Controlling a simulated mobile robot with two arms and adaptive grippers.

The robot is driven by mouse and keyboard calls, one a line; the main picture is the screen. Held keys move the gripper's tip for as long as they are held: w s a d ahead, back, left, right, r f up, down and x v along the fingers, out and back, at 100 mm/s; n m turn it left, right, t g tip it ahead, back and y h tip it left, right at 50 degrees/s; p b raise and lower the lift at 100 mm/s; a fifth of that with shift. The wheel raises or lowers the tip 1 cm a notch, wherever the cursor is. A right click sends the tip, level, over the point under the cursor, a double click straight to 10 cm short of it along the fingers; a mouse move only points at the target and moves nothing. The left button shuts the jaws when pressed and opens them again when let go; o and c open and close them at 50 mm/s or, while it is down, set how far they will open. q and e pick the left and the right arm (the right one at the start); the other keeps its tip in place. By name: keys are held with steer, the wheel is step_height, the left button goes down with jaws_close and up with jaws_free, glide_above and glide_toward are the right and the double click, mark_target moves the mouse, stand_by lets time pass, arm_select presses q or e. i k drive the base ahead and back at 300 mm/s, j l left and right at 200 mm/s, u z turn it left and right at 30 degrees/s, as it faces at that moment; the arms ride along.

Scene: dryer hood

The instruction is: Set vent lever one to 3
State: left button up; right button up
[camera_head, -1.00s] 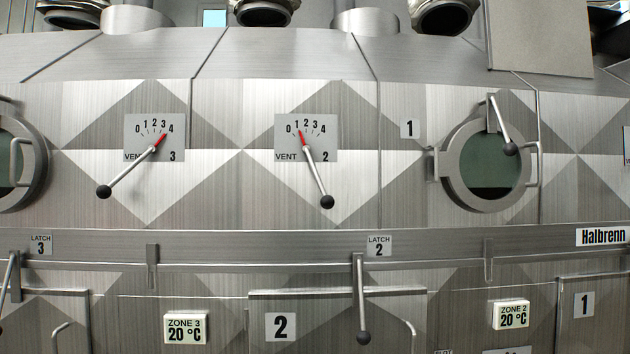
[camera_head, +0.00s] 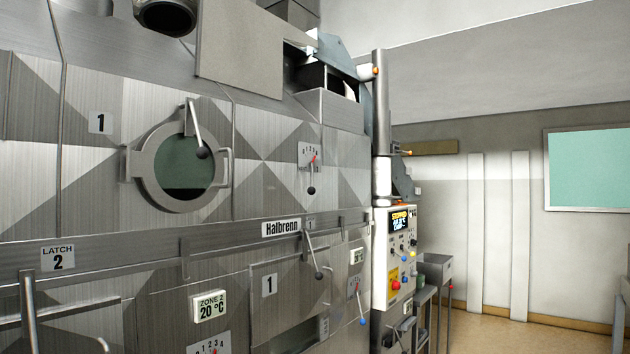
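A small vent dial plate (camera_head: 309,150) with a 0 to 4 scale is on the upper hood panel, right of the round porthole. Its label is too small to read surely; it sits above the Halbrenn sign. Its lever (camera_head: 311,190) has a dark ball knob and hangs nearly straight down. The red pointer end is at the scale's right half, but its exact number cannot be told. Neither of my grippers shows in the head view.
A porthole (camera_head: 178,168) with a handle is at the left. A latch lever (camera_head: 313,257) and door 1 (camera_head: 262,310) are below the dial. A control panel (camera_head: 400,250) stands at the hood's right end, with open floor (camera_head: 485,327) beyond.

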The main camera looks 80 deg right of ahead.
mark_target(311, 191)
steer(key=z, duration=2.65)
steer(key=i+l, duration=0.1)
steer(key=i+l+z, duration=0.05)
steer(key=i, duration=0.05)
